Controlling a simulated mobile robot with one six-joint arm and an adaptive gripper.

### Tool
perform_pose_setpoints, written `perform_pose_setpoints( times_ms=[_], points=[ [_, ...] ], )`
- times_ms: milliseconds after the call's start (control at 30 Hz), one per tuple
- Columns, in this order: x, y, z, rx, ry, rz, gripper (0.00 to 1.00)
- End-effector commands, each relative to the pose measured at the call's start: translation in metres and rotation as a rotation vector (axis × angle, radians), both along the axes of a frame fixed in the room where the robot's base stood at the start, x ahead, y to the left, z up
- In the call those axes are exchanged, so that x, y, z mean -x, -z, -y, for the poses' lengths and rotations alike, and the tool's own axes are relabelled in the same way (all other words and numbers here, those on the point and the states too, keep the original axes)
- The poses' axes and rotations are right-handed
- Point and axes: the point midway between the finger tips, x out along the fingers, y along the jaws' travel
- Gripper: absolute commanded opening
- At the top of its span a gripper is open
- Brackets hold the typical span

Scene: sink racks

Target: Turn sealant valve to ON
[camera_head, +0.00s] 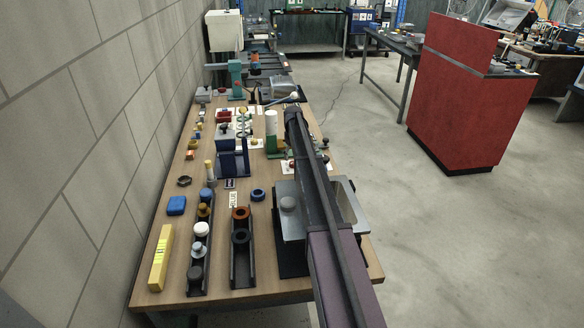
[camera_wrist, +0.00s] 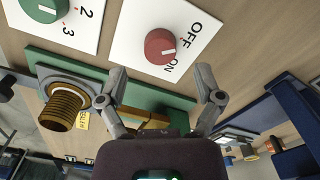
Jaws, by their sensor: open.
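A red round knob (camera_wrist: 160,47) sits on a white plate (camera_wrist: 128,45) marked OFF and ON in the wrist view. The fingers do not appear to touch the knob. A brass threaded fitting (camera_wrist: 65,108) on a green base (camera_wrist: 45,60) is at the left, with a small yellow tag (camera_wrist: 82,121) whose text I cannot read. In the head view my arm hides the gripper and most of this area.
A green knob (camera_wrist: 45,8) on another numbered white plate is at the upper left in the wrist view. A blue part (camera_wrist: 265,113) lies at the right.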

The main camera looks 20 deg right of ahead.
Motion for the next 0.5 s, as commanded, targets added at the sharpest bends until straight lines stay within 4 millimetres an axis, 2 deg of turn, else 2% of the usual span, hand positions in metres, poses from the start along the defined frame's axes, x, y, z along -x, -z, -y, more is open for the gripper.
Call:
perform_pose_setpoints(
  times_ms=[33,200,500],
  points=[
    [0.0,0.008,0.0,0.0,0.0,0.0,0.85],
    [0.0,0.021,0.001,0.0,0.001,0.0,0.85],
    [0.0,0.034,0.001,0.0,0.001,0.0,0.85]
  ],
)
